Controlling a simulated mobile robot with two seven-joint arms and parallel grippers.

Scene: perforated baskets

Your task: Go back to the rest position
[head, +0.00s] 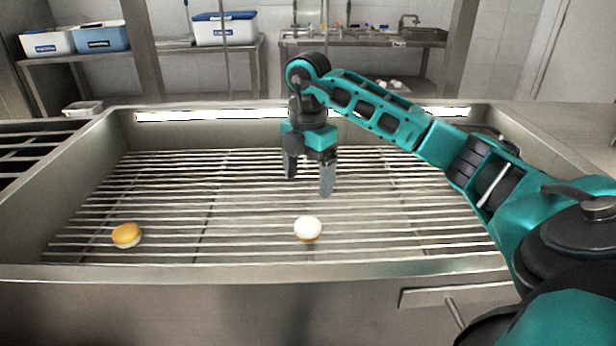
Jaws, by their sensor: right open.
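My right gripper (308,180) is open and empty, pointing down above the metal rack (230,190) in the middle of the view. The arm reaches in from the right. A white-topped round item with a brown underside (307,228) lies on the rack below the gripper and nearer to me. A second round item with an orange-brown top and pale underside (126,235) lies at the front left of the rack. The gripper touches neither one. My left gripper is not in view.
A raised steel rim surrounds the rack, with its front edge (200,272) closest to me. Another slatted rack (25,150) stands at the left. Shelves with blue and white boxes (225,28) and a sink counter (360,40) are behind. Most of the rack is bare.

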